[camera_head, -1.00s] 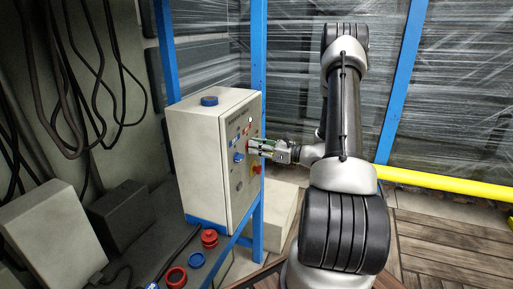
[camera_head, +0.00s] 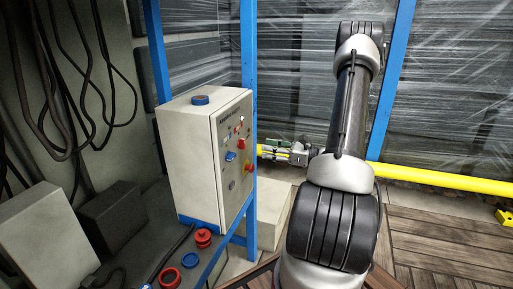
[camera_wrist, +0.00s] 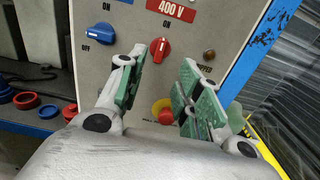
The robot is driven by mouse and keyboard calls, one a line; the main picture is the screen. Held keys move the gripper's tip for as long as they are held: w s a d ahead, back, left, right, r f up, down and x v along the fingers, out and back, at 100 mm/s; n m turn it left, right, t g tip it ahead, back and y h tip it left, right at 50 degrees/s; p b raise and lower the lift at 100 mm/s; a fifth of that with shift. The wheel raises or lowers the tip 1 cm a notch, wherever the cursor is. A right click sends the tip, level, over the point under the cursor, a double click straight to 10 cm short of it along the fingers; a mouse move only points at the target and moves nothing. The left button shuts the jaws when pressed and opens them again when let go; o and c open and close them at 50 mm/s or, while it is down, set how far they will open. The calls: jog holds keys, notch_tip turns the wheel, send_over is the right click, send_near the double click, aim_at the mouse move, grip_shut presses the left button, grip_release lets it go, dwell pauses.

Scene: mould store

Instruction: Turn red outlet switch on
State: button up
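The light grey switch cabinet (camera_head: 190,160) stands at the left, its panel facing my arm. In the wrist view its red rotary switch (camera_wrist: 160,50) sits below a red 400 V label (camera_wrist: 172,8), with "ON" printed above it. The white mark on its knob points roughly up. My gripper (camera_wrist: 174,62) is open and empty, its green-padded fingers spread, with the red switch showing beyond and beside the left fingertip. In the head view my gripper (camera_head: 266,152) is clear of the panel, to its right.
A blue rotary switch (camera_wrist: 101,36) is left of the red one, with "OFF" beside it. A red push button on yellow (camera_wrist: 164,111) lies lower, partly hidden by the fingers. An amber lamp (camera_wrist: 209,55) is at the right. A blue post (camera_head: 248,60) stands beside the cabinet.

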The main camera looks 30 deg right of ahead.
jog(key=shift+v, duration=1.65)
